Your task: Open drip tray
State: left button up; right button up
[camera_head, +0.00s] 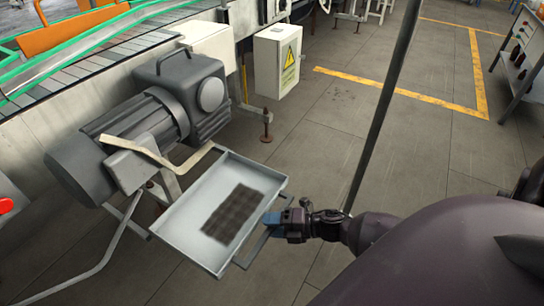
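The drip tray (180,225) is a shallow, light grey rectangular tray with a dark grid patch on its floor. It sticks out in front of the grey motor unit, low above the floor. A thin bar handle (250,256) runs along its right side. My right gripper (272,226), with blue fingertips, is at the middle of this handle, its fingers overlapping the bar. Whether the fingers are closed on the bar or only around it is too small to tell. My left gripper is not in view.
The grey motor and gearbox (150,118) stand behind the tray beside a conveyor (85,65) with green edges. A white electrical box (277,62) with a warning sign stands behind. A dark pole (385,100) rises beyond my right arm. Open tiled floor lies to the right.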

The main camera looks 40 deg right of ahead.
jog(key=v, duration=1)
jog(key=shift+s+d+r+p, duration=0.2)
jog(key=shift+s+d+p, duration=0.1)
jog(key=shift+p, duration=0.1)
